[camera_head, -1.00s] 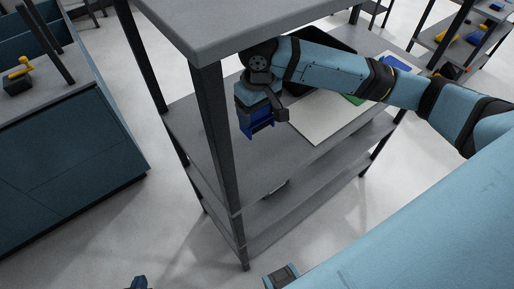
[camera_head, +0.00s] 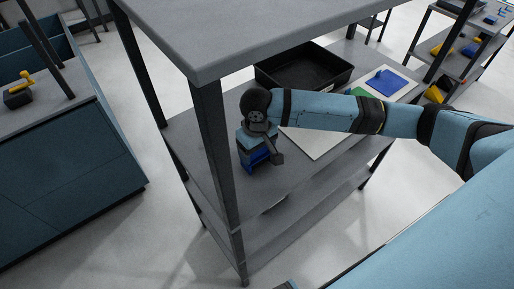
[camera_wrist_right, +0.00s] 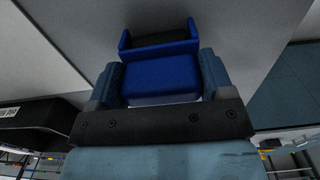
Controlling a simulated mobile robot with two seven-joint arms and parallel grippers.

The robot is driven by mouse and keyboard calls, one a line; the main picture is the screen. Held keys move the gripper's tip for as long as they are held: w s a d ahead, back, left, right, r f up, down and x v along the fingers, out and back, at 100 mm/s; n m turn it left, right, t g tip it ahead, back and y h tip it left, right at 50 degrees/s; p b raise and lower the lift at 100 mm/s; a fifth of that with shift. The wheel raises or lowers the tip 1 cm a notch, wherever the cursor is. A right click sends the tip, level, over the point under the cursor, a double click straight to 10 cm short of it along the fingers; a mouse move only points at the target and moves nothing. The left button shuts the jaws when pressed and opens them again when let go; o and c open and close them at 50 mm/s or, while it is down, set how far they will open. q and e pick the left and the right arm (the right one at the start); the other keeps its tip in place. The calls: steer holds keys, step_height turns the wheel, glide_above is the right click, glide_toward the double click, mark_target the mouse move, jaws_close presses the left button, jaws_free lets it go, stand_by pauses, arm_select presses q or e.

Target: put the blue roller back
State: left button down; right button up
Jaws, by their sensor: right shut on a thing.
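My right gripper (camera_head: 262,158) is shut on the blue roller (camera_head: 258,156), low over the middle board of the grey shelf rack (camera_head: 215,140), just right of a dark post. In the right wrist view the roller (camera_wrist_right: 160,78) is a blue block with a dark part at its far end, held between the two fingers (camera_wrist_right: 160,85). The gripper hides part of it in the head view. I cannot tell whether the roller touches the board. My left gripper is not in view.
A black tray (camera_head: 305,85) stands at the back of the same board. Right of it a pale sheet (camera_head: 312,147) carries a green piece (camera_head: 357,92) and a blue piece (camera_head: 387,82). The rack's top board (camera_head: 250,35) overhangs. A dark cabinet (camera_head: 65,165) stands left.

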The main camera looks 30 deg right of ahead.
steer(key=shift+s+f, duration=0.1)
steer(key=shift+f, duration=0.1)
steer(key=shift+s+f, duration=0.1)
steer(key=shift+f, duration=0.15)
steer(key=shift+c, duration=1.1)
steer(key=o, duration=1.1)
steer(key=shift+f, duration=0.2)
steer(key=shift+w, duration=0.2)
steer(key=shift+r+b, duration=0.3)
steer(key=shift+r, duration=0.15)
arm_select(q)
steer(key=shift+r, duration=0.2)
arm_select(e)
step_height(320, 180, up, 13)
steer(key=shift+f, duration=0.15)
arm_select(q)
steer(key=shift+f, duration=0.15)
